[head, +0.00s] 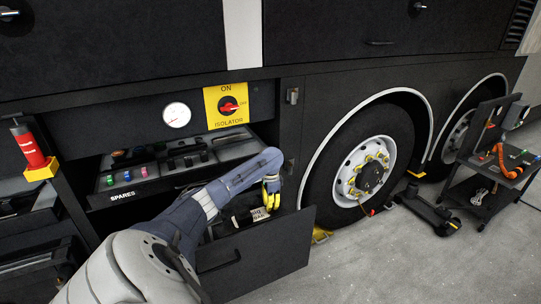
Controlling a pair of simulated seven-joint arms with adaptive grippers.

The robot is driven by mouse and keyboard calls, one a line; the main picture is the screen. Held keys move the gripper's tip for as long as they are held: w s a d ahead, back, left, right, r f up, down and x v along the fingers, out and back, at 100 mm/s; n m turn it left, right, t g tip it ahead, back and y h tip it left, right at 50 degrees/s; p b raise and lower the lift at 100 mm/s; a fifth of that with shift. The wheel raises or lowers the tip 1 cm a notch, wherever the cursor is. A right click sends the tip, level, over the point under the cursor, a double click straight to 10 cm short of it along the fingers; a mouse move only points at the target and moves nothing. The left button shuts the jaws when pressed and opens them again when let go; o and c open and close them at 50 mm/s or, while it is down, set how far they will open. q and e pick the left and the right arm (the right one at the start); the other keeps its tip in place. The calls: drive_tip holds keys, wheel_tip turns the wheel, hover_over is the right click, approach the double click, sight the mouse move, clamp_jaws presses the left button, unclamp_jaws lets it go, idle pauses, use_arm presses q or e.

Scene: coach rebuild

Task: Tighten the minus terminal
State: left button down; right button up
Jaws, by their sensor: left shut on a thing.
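My left arm reaches over the open lower drawer (285,252) of the coach. My left gripper (271,202), with yellow on its fingers, points down at the right end of a dark battery-like block with a pale label (260,214) in that drawer. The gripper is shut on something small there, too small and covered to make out. The minus terminal cannot be told apart, and my arm hides part of the drawer. My right gripper is not in view.
Above is an open tray marked SPARES (122,196), under a gauge (177,115) and a red isolator switch (229,105). A wheel (365,170) stands right of the drawer. A tool cart (490,180) and a low black jack (428,212) are farther right.

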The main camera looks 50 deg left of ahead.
use_arm(q)
drive_tip(key=m, duration=0.4)
drive_tip(key=shift+m, duration=1.6)
drive_tip(key=c, duration=1.1)
unclamp_jaws()
wheel_tip(320, 180, up, 12)
